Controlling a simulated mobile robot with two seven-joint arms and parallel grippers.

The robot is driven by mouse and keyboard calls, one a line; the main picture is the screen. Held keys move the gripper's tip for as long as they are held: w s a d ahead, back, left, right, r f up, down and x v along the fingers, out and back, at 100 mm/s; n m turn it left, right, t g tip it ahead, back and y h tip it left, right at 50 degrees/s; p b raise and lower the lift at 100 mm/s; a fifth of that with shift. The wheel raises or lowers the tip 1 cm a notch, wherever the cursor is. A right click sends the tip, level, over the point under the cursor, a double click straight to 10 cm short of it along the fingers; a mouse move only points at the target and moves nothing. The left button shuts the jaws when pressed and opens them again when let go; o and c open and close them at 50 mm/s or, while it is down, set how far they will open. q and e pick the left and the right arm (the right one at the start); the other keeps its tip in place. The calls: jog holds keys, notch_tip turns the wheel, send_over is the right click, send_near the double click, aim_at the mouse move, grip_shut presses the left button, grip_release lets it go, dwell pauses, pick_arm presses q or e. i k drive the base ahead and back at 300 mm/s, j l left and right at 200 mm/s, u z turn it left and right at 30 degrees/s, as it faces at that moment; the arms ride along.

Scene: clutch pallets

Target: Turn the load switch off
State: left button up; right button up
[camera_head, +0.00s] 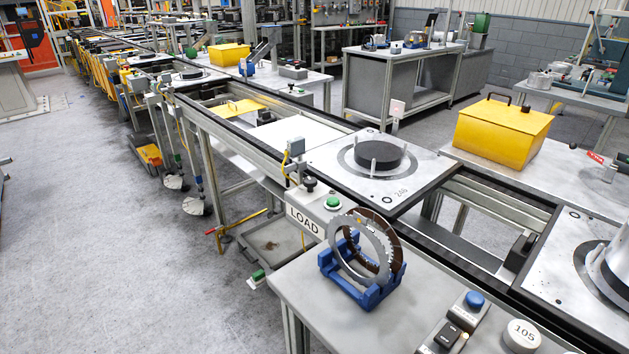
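A light-grey control box with a white LOAD label (304,221) is mounted at the near side of the conveyor, left of the front table. On its top are a black knob (310,184) and a green button (333,202). The knob is too small to tell which way it is set. Neither of my grippers is in this view.
A blue stand (362,292) holding toothed rings is on the grey front table (310,285). A black rocker switch (447,335), a blue button (474,300) and a white 105 disc (522,335) sit at its right. Open floor lies left.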

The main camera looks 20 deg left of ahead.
aim_at(309, 182)
jog(key=i+j+z, duration=0.1)
jog(key=j+z, duration=0.2)
jog(key=j, duration=0.7)
jog(key=j+z, duration=0.35)
jog(key=j, duration=0.65)
